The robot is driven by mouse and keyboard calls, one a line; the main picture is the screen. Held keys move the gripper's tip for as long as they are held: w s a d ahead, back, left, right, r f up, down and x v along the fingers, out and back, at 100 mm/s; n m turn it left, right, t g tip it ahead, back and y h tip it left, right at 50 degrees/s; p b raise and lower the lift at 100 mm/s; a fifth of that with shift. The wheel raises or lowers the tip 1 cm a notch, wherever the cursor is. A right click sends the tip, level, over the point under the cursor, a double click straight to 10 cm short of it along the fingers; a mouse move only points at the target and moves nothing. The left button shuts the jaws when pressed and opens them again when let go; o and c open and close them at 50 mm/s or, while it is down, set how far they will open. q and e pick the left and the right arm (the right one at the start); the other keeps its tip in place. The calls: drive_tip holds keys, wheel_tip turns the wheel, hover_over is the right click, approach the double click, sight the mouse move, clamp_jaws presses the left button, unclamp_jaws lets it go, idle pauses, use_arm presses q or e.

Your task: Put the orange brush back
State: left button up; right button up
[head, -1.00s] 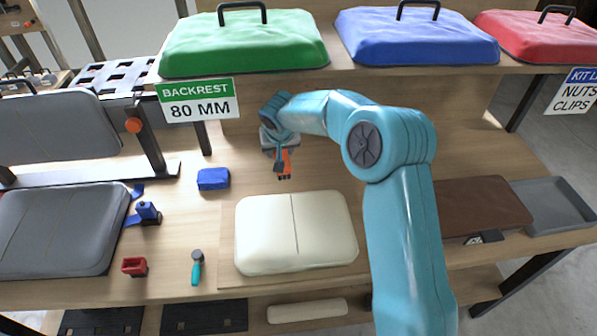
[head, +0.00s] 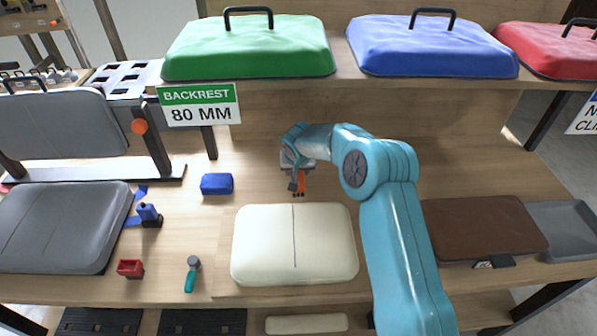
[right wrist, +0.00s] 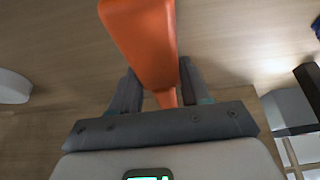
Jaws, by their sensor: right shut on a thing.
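My right gripper (head: 297,182) is in the middle of the head view, above the wooden bench behind the cream cushion. It is shut on the orange brush (head: 300,181), which hangs below the jaws and shows only as a small orange patch there. In the right wrist view the brush (right wrist: 143,45) is large, its orange body reaching up from between the two dark fingers (right wrist: 160,92). My left gripper is not in view.
The cream cushion (head: 262,245) lies just in front. A blue block (head: 217,184), a red open box (head: 130,268) and a teal-handled tool (head: 191,275) lie to the left. A brown pad (head: 480,226) and grey tray (head: 568,228) lie right. A shelf with a green case (head: 245,52) overhangs behind.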

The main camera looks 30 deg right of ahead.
drive_tip(key=shift+d+f, duration=0.1)
drive_tip(key=shift+f, duration=0.7)
drive_tip(key=shift+w+d+f, duration=0.1)
drive_tip(key=shift+w+f, duration=0.1)
drive_tip(key=shift+f, duration=0.15)
drive_tip(key=shift+s+r, duration=0.1)
drive_tip(key=shift+s, duration=0.1)
drive_tip(key=shift+b, duration=0.3)
drive_tip(key=o, duration=1)
drive_tip(key=shift+w+f, duration=0.15)
drive_tip(key=shift+f, duration=0.05)
drive_tip(key=shift+r, duration=0.2)
drive_tip(key=shift+r+p, duration=0.2)
drive_tip(key=shift+p, duration=0.3)
drive_tip(key=shift+r+b, duration=0.3)
drive_tip(key=b+v, duration=0.1)
drive_tip(key=v, duration=0.9)
drive_tip(key=shift+b, duration=0.3)
drive_tip(key=shift+s+a+r, duration=0.2)
drive_tip(key=shift+s+r, duration=0.3)
drive_tip(key=shift+r, duration=0.05)
drive_tip(key=shift+w+f, duration=0.1)
